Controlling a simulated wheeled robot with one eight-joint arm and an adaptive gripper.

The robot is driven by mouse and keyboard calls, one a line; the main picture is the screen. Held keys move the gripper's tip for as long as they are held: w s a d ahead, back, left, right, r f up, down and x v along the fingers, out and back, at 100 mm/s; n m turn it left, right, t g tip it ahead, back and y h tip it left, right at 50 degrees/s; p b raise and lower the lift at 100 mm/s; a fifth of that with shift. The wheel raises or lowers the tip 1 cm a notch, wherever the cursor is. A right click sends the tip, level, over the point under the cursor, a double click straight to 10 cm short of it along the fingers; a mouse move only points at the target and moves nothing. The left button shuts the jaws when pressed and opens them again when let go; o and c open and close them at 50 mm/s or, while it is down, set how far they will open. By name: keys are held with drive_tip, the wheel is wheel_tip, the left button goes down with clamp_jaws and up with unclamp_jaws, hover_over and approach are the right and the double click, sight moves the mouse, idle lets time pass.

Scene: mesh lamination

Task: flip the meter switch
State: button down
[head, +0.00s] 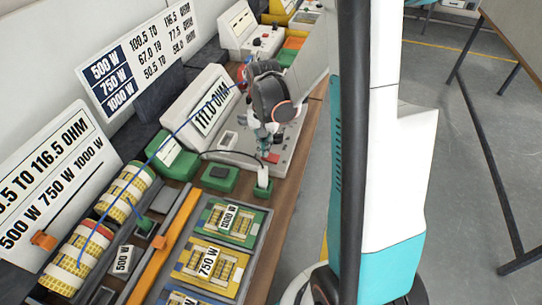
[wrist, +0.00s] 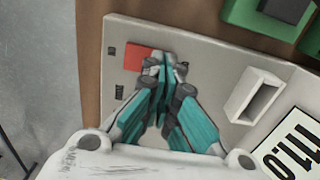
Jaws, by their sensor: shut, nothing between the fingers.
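The meter (head: 197,100) is a light grey console with a sloped display reading 111.0 OHM; its flat front panel also shows in the wrist view (wrist: 215,60). A red square piece (head: 271,158), which looks like the switch, sits on that panel near its edge; in the wrist view the red piece (wrist: 138,56) is partly covered by my fingertips. My gripper (head: 264,148) is shut and empty, pointing down at the panel. In the wrist view my gripper's tips (wrist: 159,64) overlap the red piece's right side. I cannot tell whether they touch it.
A white hollow socket (wrist: 254,95) stands on the panel beside my fingers. Green blocks (head: 220,178) and a small white upright piece (head: 263,181) stand in front of the meter. Wattage-labelled trays (head: 257,222) and yellow-white coils (head: 127,187) fill the near bench.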

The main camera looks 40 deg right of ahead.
drive_tip(key=shift+f+b, duration=0.65)
drive_tip(key=shift+f, duration=0.15)
idle(0.4)
drive_tip(key=shift+r+p, duration=2.45)
drive_tip(key=shift+r, duration=1.1)
drive_tip(key=shift+a+r, duration=0.2)
drive_tip(key=s+a+r+n+t+b, duration=0.1)
drive_tip(key=s+a+r+n+t, duration=0.3)
drive_tip(key=a+r, duration=0.7)
drive_tip(key=s+a+r+n+t+b, duration=0.1)
drive_tip(key=s+a+r+n+t, duration=0.1)
drive_tip(key=s+n, duration=0.4)
drive_tip(key=shift+s+a+r+t, duration=0.45)
drive_tip(key=shift+s+t, duration=0.15)
drive_tip(key=shift+s, duration=0.9)
